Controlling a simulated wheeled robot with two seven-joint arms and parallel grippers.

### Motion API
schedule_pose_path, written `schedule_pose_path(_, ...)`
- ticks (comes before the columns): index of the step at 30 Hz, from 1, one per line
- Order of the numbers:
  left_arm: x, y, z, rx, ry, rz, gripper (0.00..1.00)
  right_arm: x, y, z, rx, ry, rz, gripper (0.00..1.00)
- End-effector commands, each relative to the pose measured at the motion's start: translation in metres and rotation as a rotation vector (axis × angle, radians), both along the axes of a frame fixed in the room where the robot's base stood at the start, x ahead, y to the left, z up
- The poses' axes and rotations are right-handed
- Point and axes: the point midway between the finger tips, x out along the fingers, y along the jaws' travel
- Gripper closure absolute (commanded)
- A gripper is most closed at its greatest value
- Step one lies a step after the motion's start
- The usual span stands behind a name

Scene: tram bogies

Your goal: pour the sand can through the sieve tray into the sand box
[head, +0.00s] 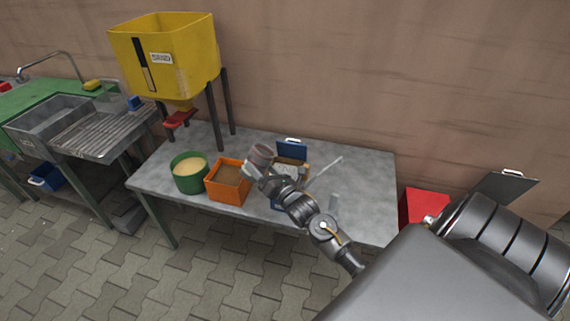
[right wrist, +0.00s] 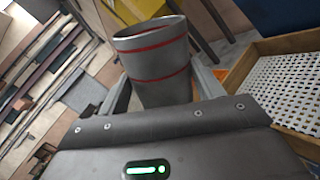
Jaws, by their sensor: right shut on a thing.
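My right gripper (head: 257,168) is shut on a grey can (head: 261,154) with red bands, held above the table by the orange box. In the right wrist view the can (right wrist: 158,65) sits between the fingers, mouth open; its contents cannot be made out. The wooden-framed sieve tray (right wrist: 262,45) with white mesh is right of the can in that view. In the head view the tray (head: 305,172) is partly hidden by my arm. A yellow box labelled SAND (head: 190,62) stands on legs at the table's back left. My left gripper is not in view.
A green tub (head: 186,186) of pale sand and an orange box (head: 224,194) with brown content stand on the grey table (head: 370,190). A blue object (head: 291,149) stands behind the tray. A sink (head: 50,115) is at left. The table's right part is clear.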

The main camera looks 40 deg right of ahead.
Motion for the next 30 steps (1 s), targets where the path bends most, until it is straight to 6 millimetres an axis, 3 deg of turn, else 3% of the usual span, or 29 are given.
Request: schedule_pose_path(30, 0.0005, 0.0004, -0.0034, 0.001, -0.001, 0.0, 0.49, -0.0007, -0.0036, 0.0004, 0.062, -0.014, 0.0, 0.59)
